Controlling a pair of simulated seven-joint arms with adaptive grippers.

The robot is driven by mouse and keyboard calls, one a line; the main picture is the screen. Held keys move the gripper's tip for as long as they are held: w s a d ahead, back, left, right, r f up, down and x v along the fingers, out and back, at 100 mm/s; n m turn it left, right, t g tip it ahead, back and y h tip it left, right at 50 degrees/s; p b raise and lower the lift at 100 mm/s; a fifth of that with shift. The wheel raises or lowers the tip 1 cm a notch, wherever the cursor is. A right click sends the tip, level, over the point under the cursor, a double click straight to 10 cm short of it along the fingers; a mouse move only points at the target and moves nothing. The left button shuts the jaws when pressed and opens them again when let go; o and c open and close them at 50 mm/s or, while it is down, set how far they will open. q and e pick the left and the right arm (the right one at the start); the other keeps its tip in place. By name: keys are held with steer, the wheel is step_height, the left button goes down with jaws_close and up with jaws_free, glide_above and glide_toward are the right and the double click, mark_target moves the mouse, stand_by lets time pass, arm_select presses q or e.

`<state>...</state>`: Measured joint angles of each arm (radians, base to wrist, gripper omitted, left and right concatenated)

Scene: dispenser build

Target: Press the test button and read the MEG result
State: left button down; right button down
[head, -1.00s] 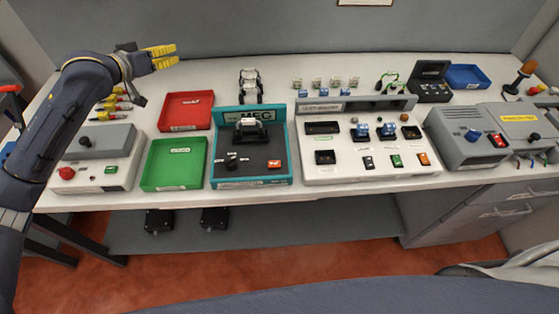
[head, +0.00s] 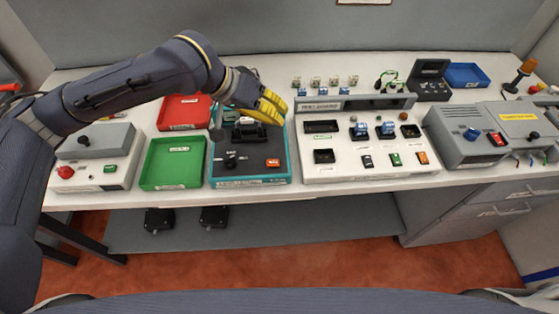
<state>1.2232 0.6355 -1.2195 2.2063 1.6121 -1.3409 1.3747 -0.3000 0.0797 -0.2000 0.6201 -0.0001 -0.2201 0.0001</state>
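The teal MEG tester (head: 286,172) stands at the table's front, left of centre. Its orange button (head: 273,163) is on the right of the dark top, with a black knob (head: 231,161) to its left. A black fixture (head: 249,134) sits behind them. My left gripper (head: 272,105) hangs over the back right of the tester, its yellow fingers pointing right, behind the button and apart from it. I cannot tell how far the fingers are parted. The gripper hides the MEG sign and any reading there. My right gripper is not in view.
A green tray (head: 173,163) and a red tray (head: 185,112) are left of the tester. A white test panel (head: 372,172) with buttons and blue parts is close on its right. A grey box (head: 85,140) stands far left. Small parts stand behind the panel.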

mark_target(279, 160)
arm_select(q)
steer(key=shift+s+d+f+g+y, duration=0.1)
steer(key=shift+s+f+g+y, duration=0.1)
steer(key=shift+s, duration=0.3)
steer(key=shift+s+d+f+g+y, duration=0.1)
steer(key=shift+s+d+f+g, duration=0.05)
steer(key=shift+s, duration=0.35)
steer(key=shift+s+d+f+g+y, duration=0.1)
steer(key=shift+s+f+g, duration=0.1)
steer(key=shift+s, duration=0.3)
steer(key=shift+f, duration=0.1)
steer(key=shift+f, duration=4.3)
steer(key=shift+f, duration=0.9)
steer(key=shift+r, duration=0.9)
steer(key=shift+r, duration=2.5)
